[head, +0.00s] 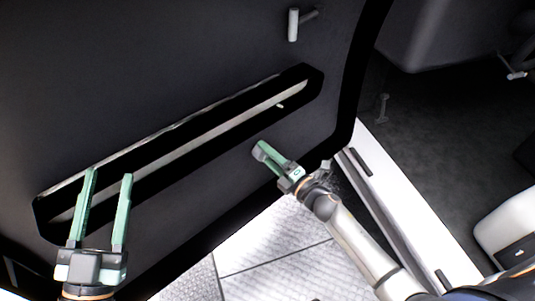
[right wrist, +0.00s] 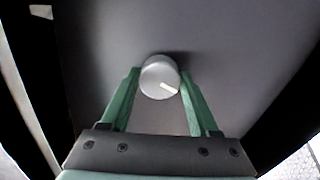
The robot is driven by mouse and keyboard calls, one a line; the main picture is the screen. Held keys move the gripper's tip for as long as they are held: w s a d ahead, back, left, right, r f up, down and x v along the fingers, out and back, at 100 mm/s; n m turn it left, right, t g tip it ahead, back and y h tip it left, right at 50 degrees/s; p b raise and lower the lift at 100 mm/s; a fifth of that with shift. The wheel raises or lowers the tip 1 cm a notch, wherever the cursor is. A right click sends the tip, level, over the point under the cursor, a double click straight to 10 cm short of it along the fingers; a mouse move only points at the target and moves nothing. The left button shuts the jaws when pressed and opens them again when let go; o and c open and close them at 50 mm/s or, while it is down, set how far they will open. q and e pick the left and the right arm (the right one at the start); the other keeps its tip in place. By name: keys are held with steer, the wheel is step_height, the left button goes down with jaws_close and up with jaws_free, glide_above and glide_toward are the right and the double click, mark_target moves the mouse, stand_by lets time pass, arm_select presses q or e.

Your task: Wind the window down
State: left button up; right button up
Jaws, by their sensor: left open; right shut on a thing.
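A round silver knob (right wrist: 158,78) with a pale mark on its face sits between the fingertips of my right gripper (right wrist: 160,84) in the right wrist view. The fingers are shut on its two sides, close to the dark door panel (right wrist: 225,45). In the head view my right gripper (head: 262,150) reaches the door panel (head: 150,70) below the long slot, and the knob is hidden there. My left gripper (head: 108,175) is open and empty, in front of the left end of the slot. The window glass is not recognisable in either view.
A long black-rimmed slot (head: 315,78) with a pale strip inside runs diagonally across the door panel. A small grey handle (head: 293,25) sticks out above it. To the right are a white sill (head: 385,190) and the dark car floor (head: 430,130). Light paving (head: 270,240) lies below.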

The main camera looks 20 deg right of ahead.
steer(key=o, duration=1.4)
arm_select(q)
steer(key=shift+s, duration=0.1)
arm_select(e)
steer(key=shift+s+d, duration=0.1)
